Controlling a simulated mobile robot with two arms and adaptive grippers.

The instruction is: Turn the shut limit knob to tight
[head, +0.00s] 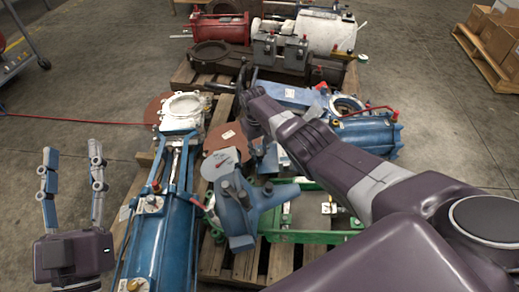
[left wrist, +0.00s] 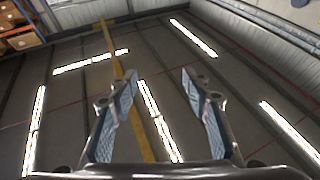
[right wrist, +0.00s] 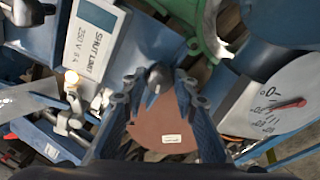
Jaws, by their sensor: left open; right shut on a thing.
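In the right wrist view, the shut limit knob (right wrist: 155,76) is a small dark grey knob on a blue housing. A white plate (right wrist: 90,42) beside it reads "SHUT LIM" and "250 V 6 A". My right gripper (right wrist: 157,90) is closed around the knob, with one finger on each side. The fingers partly hide the knob, and I cannot read its setting or see its scale marks. In the head view my right arm covers that spot. My left gripper (head: 71,156) is open and empty over bare floor at the left; its spread fingers show in the left wrist view (left wrist: 158,80).
A white dial (right wrist: 285,100) with a red needle stands right of the knob. A brown disc (right wrist: 165,130) with a tag lies below. Blue valve gear (head: 160,235) and a green frame (head: 300,237) crowd the pallet (head: 240,265). Cartons (head: 495,35) stand far right.

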